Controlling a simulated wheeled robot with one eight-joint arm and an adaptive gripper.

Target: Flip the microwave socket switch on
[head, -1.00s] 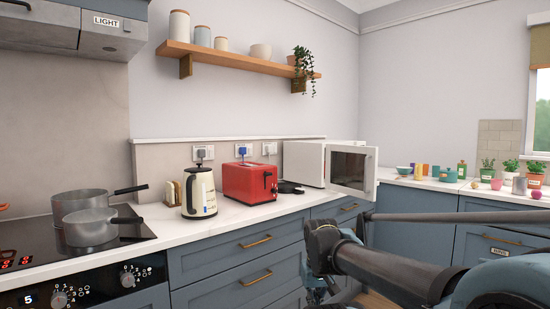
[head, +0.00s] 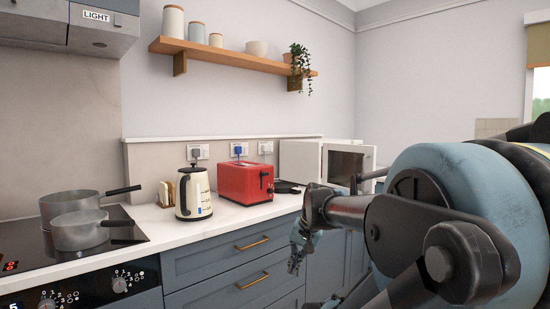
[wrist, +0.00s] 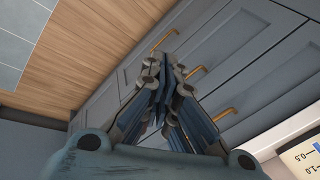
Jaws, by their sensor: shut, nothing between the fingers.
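Three wall sockets sit on the backsplash behind the counter in the head view. The left socket (head: 204,153) has a dark plug, the middle socket (head: 244,147) has a blue plug, and the right socket (head: 265,147) is nearest the microwave (head: 300,160). Their switches are too small to read, and which one feeds the microwave cannot be told. My gripper (head: 293,266) hangs in front of the drawers, below the counter edge and well away from the sockets. In the wrist view my gripper (wrist: 167,62) is shut and empty.
A red toaster (head: 245,183) and a cream kettle (head: 195,193) stand in front of the sockets. The microwave door (head: 346,165) stands open on the right. Pots (head: 80,228) are on the hob. The counter front (head: 240,217) is clear.

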